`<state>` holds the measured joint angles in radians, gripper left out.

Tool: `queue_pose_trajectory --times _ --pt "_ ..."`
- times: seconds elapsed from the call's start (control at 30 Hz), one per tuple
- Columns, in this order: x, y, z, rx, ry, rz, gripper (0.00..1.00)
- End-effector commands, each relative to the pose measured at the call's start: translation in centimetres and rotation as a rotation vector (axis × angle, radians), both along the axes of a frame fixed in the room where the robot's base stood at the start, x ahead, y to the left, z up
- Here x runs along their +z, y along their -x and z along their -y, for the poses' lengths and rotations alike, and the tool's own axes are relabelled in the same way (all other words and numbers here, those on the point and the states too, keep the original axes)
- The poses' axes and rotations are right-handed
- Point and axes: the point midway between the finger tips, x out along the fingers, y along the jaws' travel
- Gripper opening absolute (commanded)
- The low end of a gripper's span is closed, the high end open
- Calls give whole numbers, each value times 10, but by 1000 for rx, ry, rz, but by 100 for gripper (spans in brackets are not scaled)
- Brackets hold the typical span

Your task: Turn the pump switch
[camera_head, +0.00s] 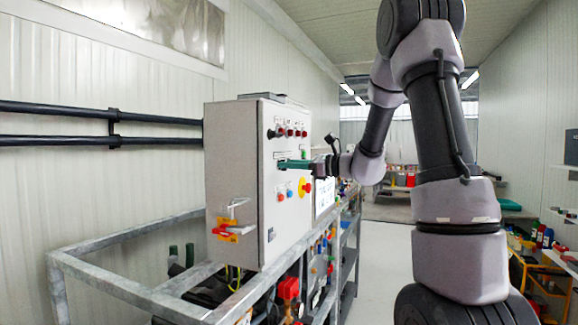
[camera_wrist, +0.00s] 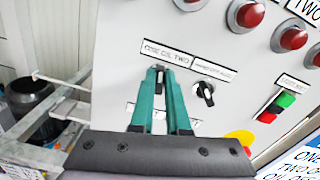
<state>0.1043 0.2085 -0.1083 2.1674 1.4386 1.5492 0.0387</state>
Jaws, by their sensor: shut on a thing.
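The grey control cabinet (camera_head: 237,170) stands left of centre in the head view, its front panel facing right. My gripper (camera_head: 281,164) reaches the panel from the right, its green fingers pointing left. In the wrist view the fingers of my gripper (camera_wrist: 160,71) are close together at the panel, just below a label reading "ONE OIL TWO". They are shut on the pump switch (camera_wrist: 160,76), of which only a small dark part shows between the tips. A second black rotary switch (camera_wrist: 205,92) sits just right of the fingers, apart from them.
Red round buttons or lamps (camera_wrist: 250,14) line the panel above. A green and red rocker (camera_wrist: 276,107) and a yellow-ringed red stop button (camera_head: 305,187) are nearby. A metal frame (camera_head: 130,284) surrounds the cabinet base. The aisle floor (camera_head: 386,262) is clear.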

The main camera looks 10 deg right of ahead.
Motion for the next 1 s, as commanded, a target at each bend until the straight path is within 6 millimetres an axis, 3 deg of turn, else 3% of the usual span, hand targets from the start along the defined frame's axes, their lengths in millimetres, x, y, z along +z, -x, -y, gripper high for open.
queue_pose_trajectory --times 0.4,0.97,1.0 --pt "0 -1 1 0 -118 -165 0" --pt "0 -1 1 0 -137 -191 0" --pt "0 -1 1 0 -137 -191 25"
